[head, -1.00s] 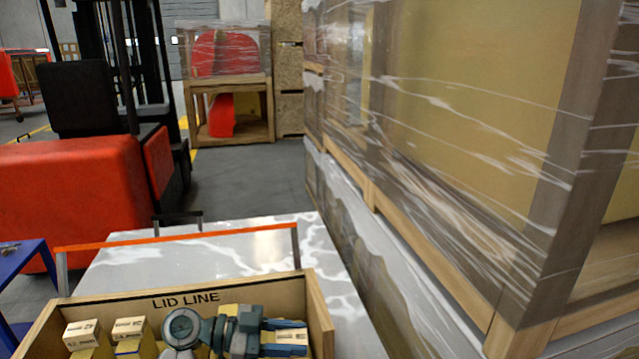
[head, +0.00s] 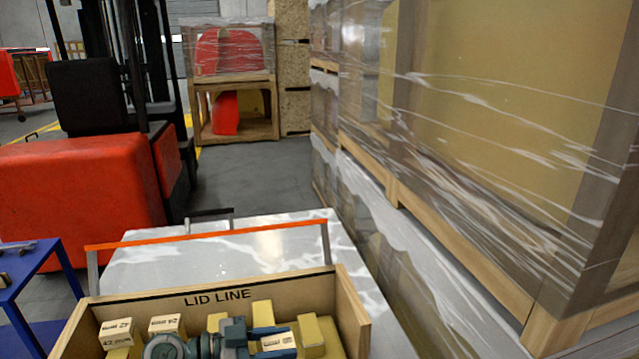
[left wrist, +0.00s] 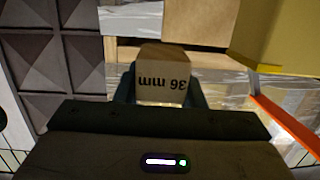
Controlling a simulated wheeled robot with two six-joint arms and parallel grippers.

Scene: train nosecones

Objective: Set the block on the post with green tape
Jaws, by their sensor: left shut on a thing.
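A wooden crate (head: 345,300) marked LID LINE stands at the bottom of the head view, with several yellow posts inside. A pale block marked 24 mm (head: 167,324) and one marked 42 mm (head: 117,333) sit at the crate's left. My left gripper (head: 280,338) is over the crate's inside, shut on a pale block (head: 276,343). In the left wrist view this block (left wrist: 163,75) reads 36 mm, upside down, between the fingers. Bare yellow post tops (head: 312,328) show beside and behind the gripper. I see no green tape; the lower posts are hidden. My right gripper is out of view.
The crate's wooden walls surround the posts. A grey-white surface with an orange rail (head: 205,234) lies behind it. Wrapped pallets (head: 480,150) stand close on the right. A blue table (head: 35,285) is at left, with a red forklift (head: 80,190) behind it.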

